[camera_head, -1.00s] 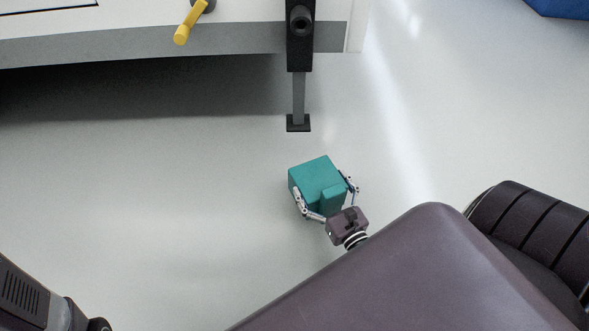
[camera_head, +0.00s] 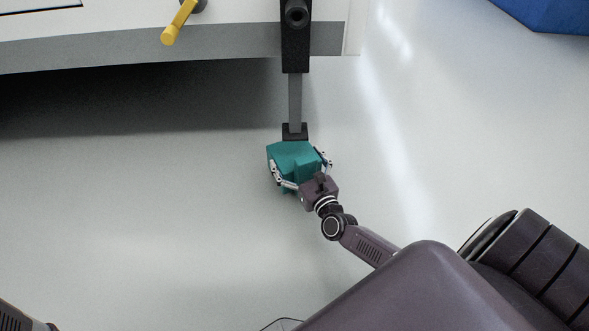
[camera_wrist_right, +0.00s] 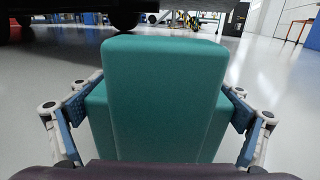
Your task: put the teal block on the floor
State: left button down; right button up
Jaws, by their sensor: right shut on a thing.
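The teal block (camera_head: 289,155) is in my right gripper (camera_head: 300,170), just in front of the foot of the motorhome's support leg in the head view. The right gripper's fingers press on two opposite sides of the block. In the right wrist view the teal block (camera_wrist_right: 165,95) fills the middle, with the fingers on its left and right sides. The floor (camera_head: 150,230) is pale and shiny. I cannot tell whether the block's underside touches it. My left gripper does not show; only a bit of my left arm is at the lower left corner.
The support leg (camera_head: 295,95) stands behind the block, its dark foot (camera_head: 295,131) very close to it or overlapping in view. The motorhome's side (camera_head: 150,45) with a yellow handle (camera_head: 178,22) is above. A blue object (camera_head: 545,12) is at the upper right. The floor at left and right is clear.

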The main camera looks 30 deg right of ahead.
jog(key=shift+w+r, duration=0.1)
jog(key=shift+w, duration=0.3)
jog(key=shift+d, duration=0.1)
notch_tip(320, 180, down, 4)
jog(key=b, duration=0.3)
jog(key=shift+r, duration=0.3)
jog(key=o, duration=1.3)
jog(key=shift+f, duration=0.25)
